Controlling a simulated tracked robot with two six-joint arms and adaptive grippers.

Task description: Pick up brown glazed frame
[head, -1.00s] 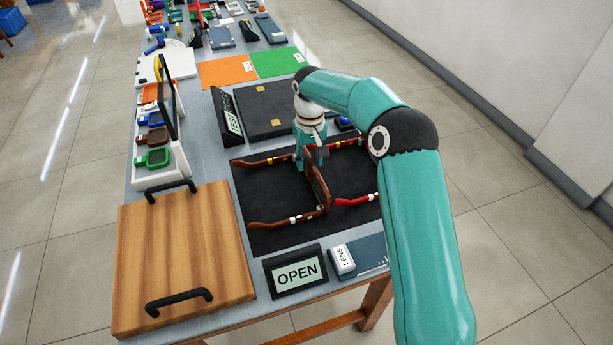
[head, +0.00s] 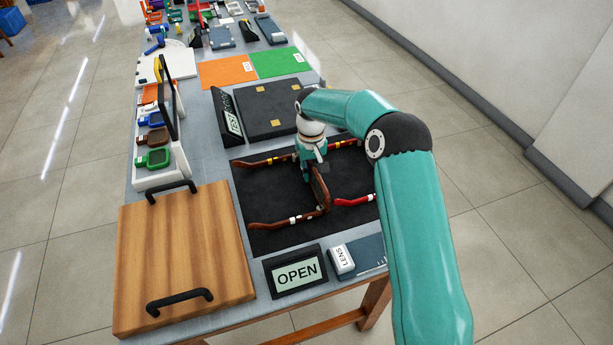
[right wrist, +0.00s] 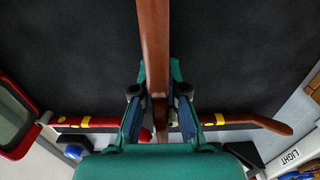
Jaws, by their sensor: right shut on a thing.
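In the right wrist view the frame (right wrist: 154,40) runs as a brown bar between the two fingers (right wrist: 159,100). A red temple (head: 353,201) lies right of it on the same mat. The arm hides part of the mat's right side. My left gripper is in no view.
A wooden board with black handles (head: 185,255) covers the near left. An OPEN sign (head: 295,271) and a LENS box (head: 341,260) stand at the near edge. A dark tray (head: 270,106) lies behind the mat. A white rack (head: 160,150) stands left.

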